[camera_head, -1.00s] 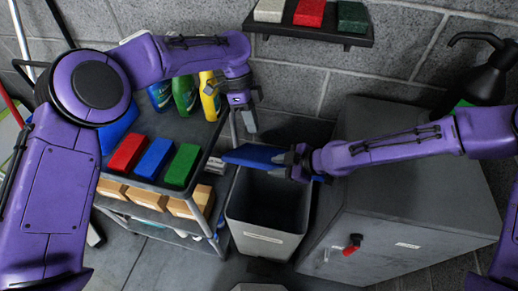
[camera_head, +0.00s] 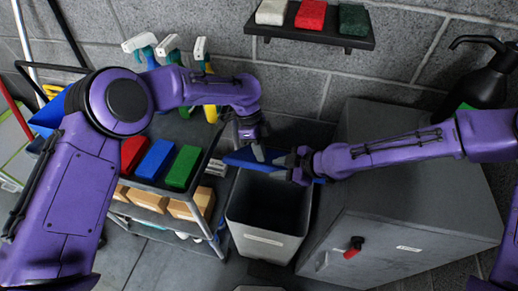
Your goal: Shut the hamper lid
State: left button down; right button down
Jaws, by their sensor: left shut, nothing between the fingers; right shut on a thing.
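My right gripper (camera_head: 288,164) is shut on this blue panel, though the exact grip is partly hidden. My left gripper (camera_head: 259,151) is shut and empty, fingers pointing down, just above or at the panel; I cannot tell whether it touches.
A grey cart (camera_head: 217,232) with red, blue and green pads (camera_head: 182,167) stands left of the hamper. A grey cabinet (camera_head: 420,212) with a red handle stands close on the right. A wall shelf (camera_head: 362,41) holds more pads.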

jog(key=shift+d+f, duration=0.1)
jog(key=shift+f, duration=0.05)
pick_arm(q)
jog(key=shift+s+a+f, duration=0.2)
jog(key=shift+s+f, duration=0.4)
jog(key=shift+s, duration=0.1)
pick_arm(e)
jog(key=shift+w, duration=0.15)
pick_arm(q)
jog(key=shift+s+a+f, duration=0.1)
jog(key=shift+s+f, duration=0.1)
jog(key=shift+f, duration=0.1)
pick_arm(e)
jog(key=shift+w+r, duration=0.2)
jog(key=c, duration=0.9)
grip_release()
jog(key=shift+c, duration=0.2)
pick_arm(q)
jog(key=shift+w+r, duration=0.1)
jog(key=shift+r, duration=0.1)
pick_arm(e)
jog(key=shift+s+f, duration=0.1)
jog(key=shift+s, duration=0.05)
